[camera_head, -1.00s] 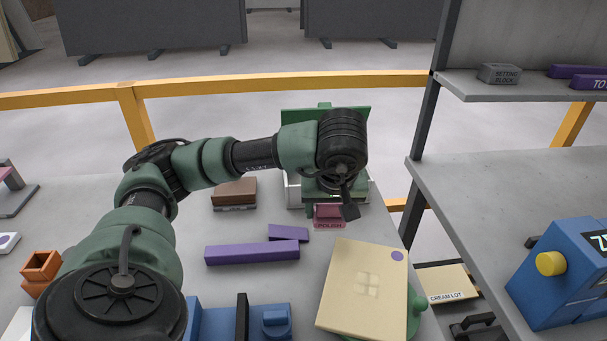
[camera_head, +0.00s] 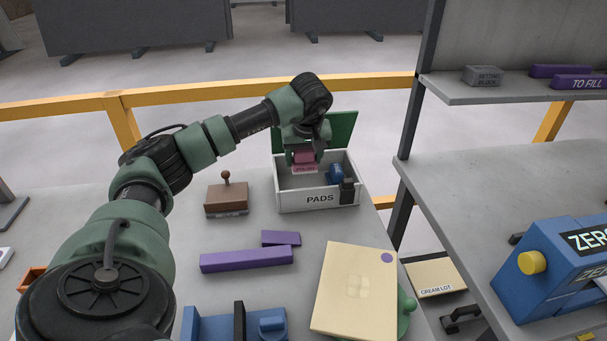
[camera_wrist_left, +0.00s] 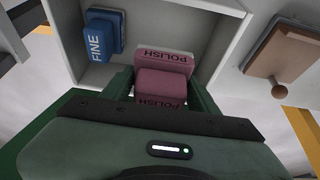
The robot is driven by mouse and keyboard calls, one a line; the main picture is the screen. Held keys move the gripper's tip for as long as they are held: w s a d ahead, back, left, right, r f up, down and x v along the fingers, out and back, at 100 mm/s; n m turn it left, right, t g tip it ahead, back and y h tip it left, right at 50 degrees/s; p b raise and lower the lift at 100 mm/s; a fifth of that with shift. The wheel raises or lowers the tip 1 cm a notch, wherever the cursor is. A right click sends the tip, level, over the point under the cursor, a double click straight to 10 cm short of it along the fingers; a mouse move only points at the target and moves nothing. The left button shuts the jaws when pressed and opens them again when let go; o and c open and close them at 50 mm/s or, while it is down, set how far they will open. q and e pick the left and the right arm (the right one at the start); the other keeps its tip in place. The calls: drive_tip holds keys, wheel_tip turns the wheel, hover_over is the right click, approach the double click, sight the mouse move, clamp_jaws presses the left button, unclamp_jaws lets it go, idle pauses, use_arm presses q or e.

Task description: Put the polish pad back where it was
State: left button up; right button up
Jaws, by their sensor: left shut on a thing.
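The pink polish pad (camera_head: 305,163) is held between the fingers of my left gripper (camera_head: 304,157), over the white box labelled PADS (camera_head: 289,200). In the left wrist view the pad (camera_wrist_left: 163,78) reads POLISH and sits between the two green fingers (camera_wrist_left: 161,92). The box (camera_wrist_left: 212,12) is open, with its green lid (camera_head: 342,133) raised at the back. A blue pad marked FINE (camera_wrist_left: 104,35) lies inside the box; it also shows in the head view (camera_head: 336,174). Whether the polish pad touches the box floor is hard to tell. My right gripper is not in view.
A brown block with a knob (camera_head: 227,198) stands left of the box. Two purple bars (camera_head: 245,259) lie in front. A cream slab (camera_head: 355,290) lies at the front right. A grey shelf unit (camera_head: 500,200) with a blue machine (camera_head: 560,262) stands at the right.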

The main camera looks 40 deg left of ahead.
sight(303, 184)
use_arm(q)
wheel_tip(303, 184, down, 3)
drive_tip(key=shift+r, duration=0.2)
wheel_tip(303, 184, down, 4)
drive_tip(key=shift+s+d+r+p, duration=0.1)
drive_tip(key=shift+s+d+p, duration=0.05)
drive_tip(key=shift+p, duration=0.35)
drive_tip(key=shift+a+p, duration=0.2)
drive_tip(key=shift+p, duration=0.1)
drive_tip(key=shift+w+f, duration=0.2)
drive_tip(key=shift+f, duration=0.05)
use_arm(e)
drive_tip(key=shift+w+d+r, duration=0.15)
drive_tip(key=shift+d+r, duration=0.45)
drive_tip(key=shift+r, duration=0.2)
use_arm(q)
drive_tip(key=shift+f, duration=0.15)
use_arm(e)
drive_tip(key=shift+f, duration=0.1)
use_arm(q)
drive_tip(key=o, duration=1.3)
